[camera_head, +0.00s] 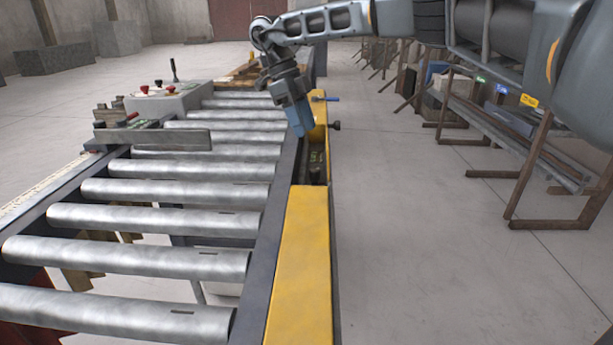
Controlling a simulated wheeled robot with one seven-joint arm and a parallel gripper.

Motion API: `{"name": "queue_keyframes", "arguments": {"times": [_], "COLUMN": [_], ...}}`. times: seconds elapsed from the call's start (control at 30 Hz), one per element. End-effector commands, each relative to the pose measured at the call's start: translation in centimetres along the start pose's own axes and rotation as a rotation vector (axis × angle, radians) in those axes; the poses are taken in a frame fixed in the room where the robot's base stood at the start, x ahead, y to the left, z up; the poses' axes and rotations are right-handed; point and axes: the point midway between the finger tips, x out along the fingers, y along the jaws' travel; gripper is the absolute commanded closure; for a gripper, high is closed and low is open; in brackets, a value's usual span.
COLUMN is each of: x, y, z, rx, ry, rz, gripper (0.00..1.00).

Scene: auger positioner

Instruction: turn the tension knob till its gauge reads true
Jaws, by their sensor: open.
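My gripper (299,128) hangs from the arm at the top centre and points down over the right rail of the roller conveyor (167,188). Its blue-grey fingers look open, with nothing seen between them. It is at the left of the yellow housing (301,262), above a dark recess in it. A small black knob (336,125) sticks out from the housing's right side, apart from the gripper. A blue-handled lever (327,99) is just above it. I cannot tell which part is the tension knob. No gauge face is readable, and the gripper hides part of the housing.
A grey control box (167,101) with red knobs and an upright lever stands at the conveyor's far left. A flat fence plate (152,139) crosses the rollers. A rack of pipes (510,120) stands at the right. The floor between conveyor and rack is clear.

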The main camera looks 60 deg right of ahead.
Motion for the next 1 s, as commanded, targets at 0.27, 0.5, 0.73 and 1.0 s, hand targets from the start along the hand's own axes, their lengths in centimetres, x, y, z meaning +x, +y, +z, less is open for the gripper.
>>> {"name": "queue_keyframes", "arguments": {"times": [0.27, 0.5, 0.73, 1.0], "x": [3.5, 4.5, 6.6, 10.6], "y": [0.0, 0.0, 0.0, 0.0], "z": [1.4, 1.7, 1.7, 1.6], "rx": [0.0, 0.0, -0.001, 0.0], "ry": [0.0, 0.0, 0.002, 0.001], "rz": [0.0, 0.0, 0.002, 0.001], "gripper": [0.58, 0.58, 0.58, 0.58]}}
